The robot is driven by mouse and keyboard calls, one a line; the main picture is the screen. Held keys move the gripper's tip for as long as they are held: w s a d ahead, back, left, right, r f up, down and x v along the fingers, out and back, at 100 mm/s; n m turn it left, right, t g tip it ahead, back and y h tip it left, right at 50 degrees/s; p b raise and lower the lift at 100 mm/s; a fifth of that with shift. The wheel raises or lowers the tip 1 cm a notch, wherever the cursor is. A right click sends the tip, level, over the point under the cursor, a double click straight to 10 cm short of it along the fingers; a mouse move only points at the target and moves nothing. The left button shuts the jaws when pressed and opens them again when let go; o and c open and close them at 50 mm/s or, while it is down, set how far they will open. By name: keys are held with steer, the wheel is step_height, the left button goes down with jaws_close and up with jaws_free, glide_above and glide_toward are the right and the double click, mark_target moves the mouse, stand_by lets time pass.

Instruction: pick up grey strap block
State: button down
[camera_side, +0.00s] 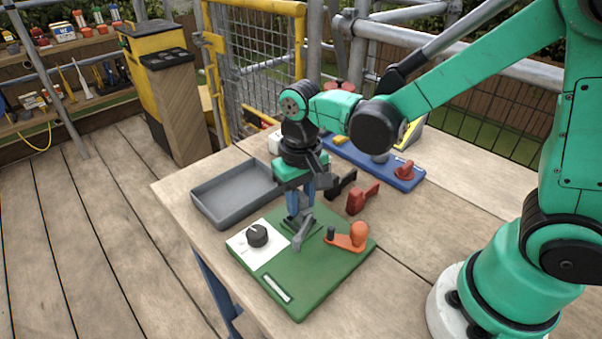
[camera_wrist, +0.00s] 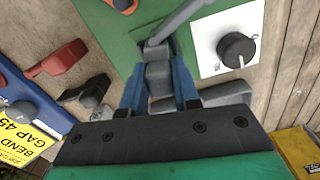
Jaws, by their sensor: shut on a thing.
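My gripper (camera_side: 299,205) points down over the green board (camera_side: 310,278). Its blue fingers are shut on a grey block, the grey strap block (camera_wrist: 158,75), which shows between them in the wrist view. A slanted grey bar (camera_side: 303,234) lies just below the fingers in the side view. It also shows in the wrist view (camera_wrist: 178,20), extending from the block's end; I cannot tell whether the two are joined. The fingers hide most of the block in the side view, and whether it touches the board is unclear.
The board carries a black knob (camera_side: 257,235) on a white plate and an orange lever (camera_side: 352,237). A grey tray (camera_side: 215,209) stands at left. Black (camera_side: 343,183) and red (camera_side: 362,198) handle-like pieces lie behind, before a blue board (camera_side: 400,183). The table's right side is clear.

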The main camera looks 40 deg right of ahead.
mark_target(301, 195)
steer(key=shift+r, duration=1.65)
